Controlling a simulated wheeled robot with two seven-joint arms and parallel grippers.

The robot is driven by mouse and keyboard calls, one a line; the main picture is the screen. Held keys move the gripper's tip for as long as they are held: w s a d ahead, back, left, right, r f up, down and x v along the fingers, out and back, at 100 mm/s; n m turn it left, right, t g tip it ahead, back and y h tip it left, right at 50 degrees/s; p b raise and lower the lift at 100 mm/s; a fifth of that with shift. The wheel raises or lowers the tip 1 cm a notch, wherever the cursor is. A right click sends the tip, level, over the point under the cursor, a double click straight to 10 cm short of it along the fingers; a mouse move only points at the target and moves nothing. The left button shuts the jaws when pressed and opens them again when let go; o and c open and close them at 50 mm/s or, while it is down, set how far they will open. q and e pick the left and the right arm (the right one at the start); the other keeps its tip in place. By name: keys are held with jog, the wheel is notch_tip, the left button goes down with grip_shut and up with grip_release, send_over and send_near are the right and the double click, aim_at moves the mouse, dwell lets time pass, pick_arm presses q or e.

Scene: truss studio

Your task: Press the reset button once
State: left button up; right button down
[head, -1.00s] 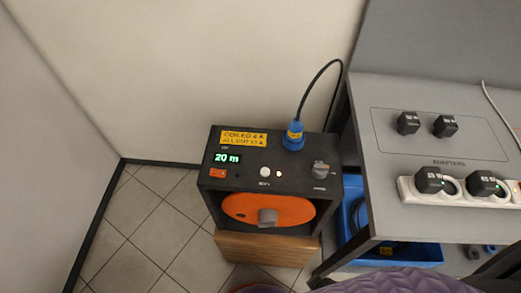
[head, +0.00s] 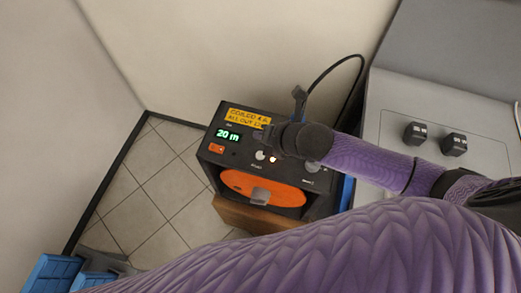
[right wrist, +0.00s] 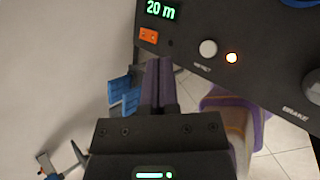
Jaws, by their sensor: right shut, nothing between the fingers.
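A dark box (head: 207,172) with a control panel stands on a wooden block. Its panel has a round white button (head: 260,155) beside a glowing orange light (head: 273,159); the label under the button is too small to read surely. The button also shows in the right wrist view (right wrist: 208,48). My right gripper (head: 261,137) is shut and empty over the panel, close to the white button. In the right wrist view its fingertips (right wrist: 160,63) appear left of and below the button, with no visible contact. My left gripper is not in view.
The panel also has a green "20 m" display (head: 227,135), an orange rocker switch (head: 216,148), a knob (head: 313,167) and a yellow label (head: 248,118). An orange reel (head: 240,190) is in the box's front. A grey table (head: 395,100) with black adapters stands at right.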

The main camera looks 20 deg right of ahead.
aim_at(262, 157)
jog(key=shift+w+d+r+n, duration=0.15)
jog(key=shift+r+n, duration=0.15)
jog(key=shift+n, duration=0.6)
notch_tip(262, 157, down, 8)
jog(key=b, duration=0.8)
jog(key=shift+f+b, duration=0.3)
jog(key=shift+f, duration=0.1)
dwell(0.7)
